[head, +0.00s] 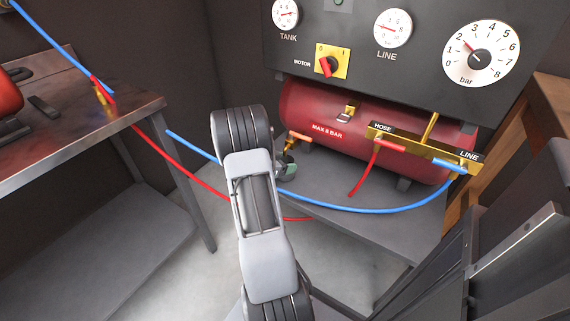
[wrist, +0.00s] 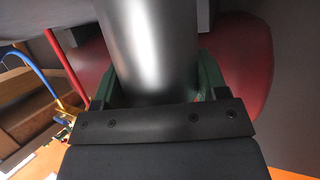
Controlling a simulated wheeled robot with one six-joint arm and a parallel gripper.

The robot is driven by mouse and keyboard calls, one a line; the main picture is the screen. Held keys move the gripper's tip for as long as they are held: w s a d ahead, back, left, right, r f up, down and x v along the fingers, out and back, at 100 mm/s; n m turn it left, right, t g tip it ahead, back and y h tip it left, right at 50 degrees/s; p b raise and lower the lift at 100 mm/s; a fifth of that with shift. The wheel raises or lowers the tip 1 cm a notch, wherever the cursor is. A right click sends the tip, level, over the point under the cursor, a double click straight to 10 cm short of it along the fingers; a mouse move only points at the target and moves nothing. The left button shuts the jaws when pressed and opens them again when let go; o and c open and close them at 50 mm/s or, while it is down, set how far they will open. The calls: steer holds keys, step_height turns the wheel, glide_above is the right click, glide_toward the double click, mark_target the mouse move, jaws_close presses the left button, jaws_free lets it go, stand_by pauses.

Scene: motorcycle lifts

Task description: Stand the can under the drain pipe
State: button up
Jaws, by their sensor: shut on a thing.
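A smooth dark grey cylinder, the can (wrist: 148,45), fills the middle of the wrist view. My gripper (wrist: 155,80) is shut on it, with a green finger on each side. In the head view my gripper (head: 287,169) shows only in part beside my arm, in front of the red tank's lower left end. The can is mostly hidden there. A short brass fitting with an orange end, which looks like the drain pipe (head: 299,137), sticks out at the tank's lower left, just above my gripper. I cannot tell whether the can is under its mouth or touches the shelf.
The red tank (head: 320,105) lies on a grey shelf (head: 385,215) under a dark gauge panel (head: 430,75). A blue hose (head: 370,209) and a red hose (head: 180,170) run across near my arm. A metal bench (head: 85,135) stands at left.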

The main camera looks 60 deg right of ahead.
steer(key=shift+f, duration=0.3)
